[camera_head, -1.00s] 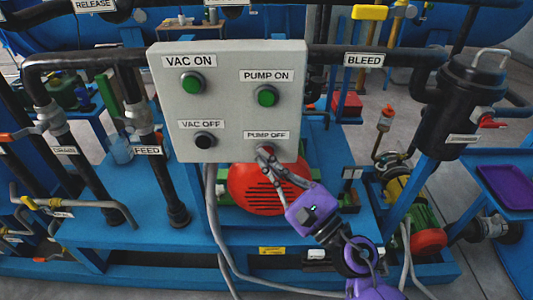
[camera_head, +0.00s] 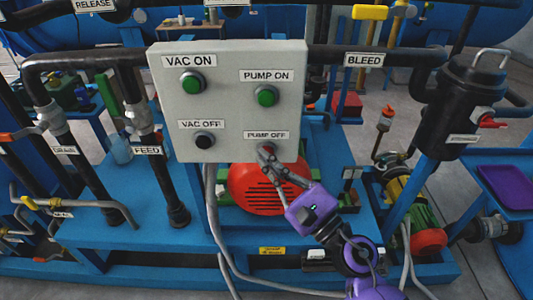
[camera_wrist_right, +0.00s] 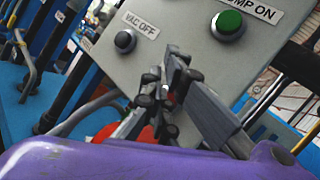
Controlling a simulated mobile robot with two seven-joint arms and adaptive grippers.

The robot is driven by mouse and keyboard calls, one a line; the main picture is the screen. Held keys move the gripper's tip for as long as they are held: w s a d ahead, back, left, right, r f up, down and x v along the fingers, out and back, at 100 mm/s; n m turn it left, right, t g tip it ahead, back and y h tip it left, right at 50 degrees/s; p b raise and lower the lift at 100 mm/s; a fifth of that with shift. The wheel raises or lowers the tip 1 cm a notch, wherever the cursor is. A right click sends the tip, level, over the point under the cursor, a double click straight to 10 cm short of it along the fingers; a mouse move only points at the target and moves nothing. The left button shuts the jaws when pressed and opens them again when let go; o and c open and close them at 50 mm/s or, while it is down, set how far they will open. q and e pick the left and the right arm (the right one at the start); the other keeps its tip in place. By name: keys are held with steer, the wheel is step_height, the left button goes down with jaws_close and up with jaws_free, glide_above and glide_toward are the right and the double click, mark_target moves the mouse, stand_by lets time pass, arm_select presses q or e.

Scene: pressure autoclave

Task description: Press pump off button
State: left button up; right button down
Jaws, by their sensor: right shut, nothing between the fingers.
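The grey control panel (camera_head: 228,75) carries labelled buttons. The PUMP OFF label (camera_head: 266,134) is at its lower right, and the button under it is mostly hidden behind my right gripper (camera_head: 266,152). The gripper is shut and empty, with its fingertips over that button spot; I cannot tell whether they touch it. In the right wrist view the shut fingers (camera_wrist_right: 168,70) point at the panel and hide the PUMP OFF button. The green PUMP ON button (camera_head: 267,96) is directly above. My left gripper is not in view.
The black VAC OFF button (camera_head: 204,140) and green VAC ON button (camera_head: 193,83) are on the panel's left side. A red motor (camera_head: 258,190) sits just below the panel. Black pipes (camera_head: 120,95) stand at the left, and a black canister (camera_head: 462,105) at the right.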

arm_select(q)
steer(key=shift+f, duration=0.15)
arm_select(e)
steer(key=shift+w, duration=0.4)
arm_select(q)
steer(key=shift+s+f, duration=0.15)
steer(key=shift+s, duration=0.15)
arm_select(e)
steer(key=shift+w, duration=0.45)
steer(key=shift+s, duration=0.15)
stand_by(0.4)
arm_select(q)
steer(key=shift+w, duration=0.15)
arm_select(e)
steer(key=shift+s, duration=0.75)
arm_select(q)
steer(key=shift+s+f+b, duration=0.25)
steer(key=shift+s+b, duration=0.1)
arm_select(e)
steer(key=shift+s, duration=2.5)
